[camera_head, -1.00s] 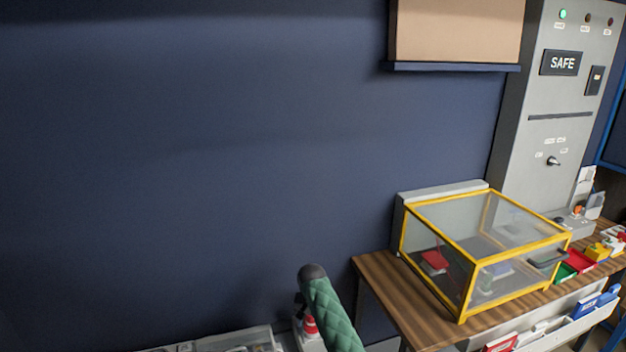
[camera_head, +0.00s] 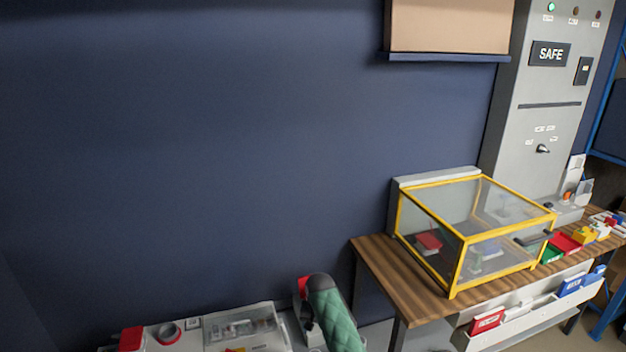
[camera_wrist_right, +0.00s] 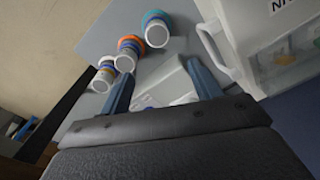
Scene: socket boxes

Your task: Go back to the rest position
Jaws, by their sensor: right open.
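My right gripper (camera_wrist_right: 160,71) shows in the right wrist view. Its two blue-grey fingers stand apart with nothing held between them. In the head view I cannot make out the right gripper's fingers. My left gripper is in neither view now.
A yellow-framed clear box (camera_head: 475,235) stands on a wooden bench (camera_head: 385,270). A grey cabinet marked SAFE (camera_head: 545,105) stands behind it. A low surface with trays (camera_head: 245,325) is at the bottom. A white handled container (camera_wrist_right: 245,45) is right of the fingers.

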